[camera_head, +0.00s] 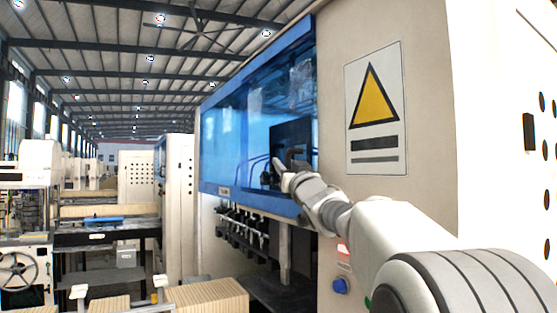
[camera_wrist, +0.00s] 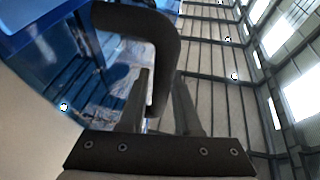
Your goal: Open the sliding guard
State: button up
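The sliding guard (camera_head: 235,130) is a blue see-through panel in a blue frame on the front of the cream machine. It appears closed over the upper opening. A dark handle (camera_head: 297,156) is on a black plate near the guard's right end. In the wrist view the handle (camera_wrist: 166,45) is a thick black loop. My gripper (camera_head: 276,163) is at the handle. Its two fingers (camera_wrist: 160,105) stand apart, with the handle's bar between them in the picture. I cannot tell whether either finger touches the bar.
A warning sign with a yellow triangle (camera_head: 374,105) is on the machine wall to the right. A blue knob (camera_head: 340,286) sits below my arm. Dark tooling (camera_head: 240,228) shows beneath the guard. Corrugated stacks (camera_head: 210,297) stand at the lower left.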

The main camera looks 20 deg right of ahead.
jog(key=shift+w+r, duration=0.15)
jog(key=shift+w, duration=0.25)
grip_shut()
dwell(1.4)
